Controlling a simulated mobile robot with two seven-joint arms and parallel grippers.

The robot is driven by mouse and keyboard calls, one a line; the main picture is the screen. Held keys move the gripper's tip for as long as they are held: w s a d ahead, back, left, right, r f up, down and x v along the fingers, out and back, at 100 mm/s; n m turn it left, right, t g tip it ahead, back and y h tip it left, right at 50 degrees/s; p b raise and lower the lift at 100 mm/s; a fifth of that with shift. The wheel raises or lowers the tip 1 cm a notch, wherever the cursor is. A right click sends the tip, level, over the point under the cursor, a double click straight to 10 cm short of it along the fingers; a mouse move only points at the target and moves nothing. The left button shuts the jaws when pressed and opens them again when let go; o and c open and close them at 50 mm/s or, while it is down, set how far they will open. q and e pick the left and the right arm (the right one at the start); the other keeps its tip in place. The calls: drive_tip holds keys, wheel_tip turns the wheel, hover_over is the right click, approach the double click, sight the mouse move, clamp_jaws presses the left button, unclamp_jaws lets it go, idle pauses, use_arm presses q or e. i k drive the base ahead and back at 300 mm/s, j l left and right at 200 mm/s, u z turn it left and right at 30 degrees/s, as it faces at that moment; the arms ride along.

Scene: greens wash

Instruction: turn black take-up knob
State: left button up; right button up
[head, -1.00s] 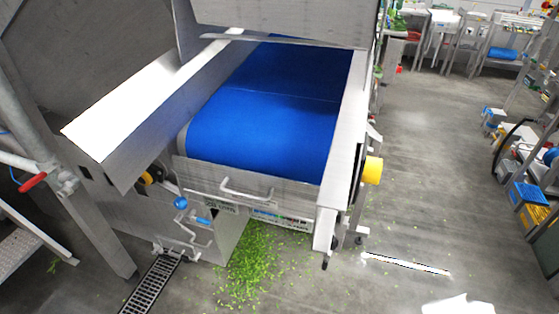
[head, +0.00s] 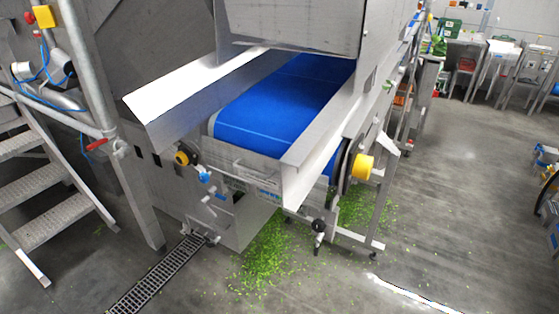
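A black knob (head: 319,226), round and small, shows at the lower front right corner of the conveyor with the blue belt (head: 270,115). It sits on a short stem below the metal side guard (head: 318,165). Its fine markings are too small to read. Neither of my grippers is in the head view.
A blue knob (head: 205,177) is at the front left. Spilled greens (head: 265,255) lie on the floor beneath. A drain grate (head: 160,275) and metal steps (head: 35,190) are at left. Floor at right is open.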

sight(319, 226)
drive_tip(key=i+l+u, duration=0.25)
drive_tip(key=l+u, duration=0.15)
drive_tip(key=i+l+u, duration=0.2)
drive_tip(key=l+u, duration=0.2)
drive_tip(key=l, duration=0.2)
drive_tip(key=i+l+u, duration=0.1)
drive_tip(key=l+u, duration=0.3)
drive_tip(key=l, duration=0.15)
drive_tip(key=l+u, duration=0.4)
drive_tip(key=l, duration=0.2)
drive_tip(key=l+u, duration=0.4)
drive_tip(key=l, duration=0.25)
drive_tip(key=k+l+u, duration=0.15)
drive_tip(key=l+u, duration=0.25)
drive_tip(key=l, duration=0.15)
drive_tip(key=k+l+u, duration=0.25)
drive_tip(key=l+u, duration=0.15)
drive_tip(key=l, duration=0.15)
drive_tip(key=k+l+u, duration=0.25)
drive_tip(key=l+u, duration=0.15)
drive_tip(key=l, duration=0.1)
